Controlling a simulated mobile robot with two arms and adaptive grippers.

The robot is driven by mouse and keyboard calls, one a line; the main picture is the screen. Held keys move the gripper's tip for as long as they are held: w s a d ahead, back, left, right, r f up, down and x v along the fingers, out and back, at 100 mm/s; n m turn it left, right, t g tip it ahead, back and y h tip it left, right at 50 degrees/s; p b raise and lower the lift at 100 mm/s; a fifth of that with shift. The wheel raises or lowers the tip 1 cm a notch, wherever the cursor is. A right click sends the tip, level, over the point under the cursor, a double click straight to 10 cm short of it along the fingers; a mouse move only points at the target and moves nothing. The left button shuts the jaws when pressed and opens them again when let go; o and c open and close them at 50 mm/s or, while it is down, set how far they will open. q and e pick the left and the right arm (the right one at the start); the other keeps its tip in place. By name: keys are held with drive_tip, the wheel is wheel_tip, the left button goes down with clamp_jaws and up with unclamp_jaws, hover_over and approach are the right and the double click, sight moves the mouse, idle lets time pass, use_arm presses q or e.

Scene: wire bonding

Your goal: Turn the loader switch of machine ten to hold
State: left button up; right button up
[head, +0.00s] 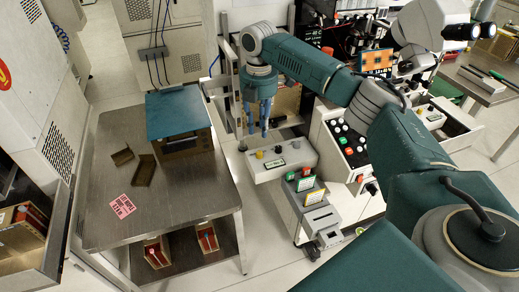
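My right gripper (257,134) hangs fingers down at the end of my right arm, which comes in from the right. Its two blue fingers show apart, with nothing seen between them. Below it is a pale control box (268,173) with a yellow knob (259,154), a dark knob and a small display. The fingertips appear above and behind this box; contact cannot be told. To the right, a white machine (331,158) carries a black panel of several coloured buttons and knobs. The loader switch, its setting and the machine's number cannot be made out. My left gripper is out of view.
A steel table (195,205) at the left bears a teal-topped box (180,117), brown trays (144,170) and a pink card (122,206). Red and green tagged holders (306,186) stand before the machine. A microscope (434,25) is at upper right. Floor shows between table and machine.

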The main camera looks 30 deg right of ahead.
sight(259, 152)
wheel_tip(259, 152, down, 10)
drive_tip(key=shift+d+f+p, duration=0.1)
drive_tip(key=shift+f+p, duration=0.15)
drive_tip(key=shift+p, duration=0.25)
drive_tip(key=shift+c, duration=0.5)
clamp_jaws()
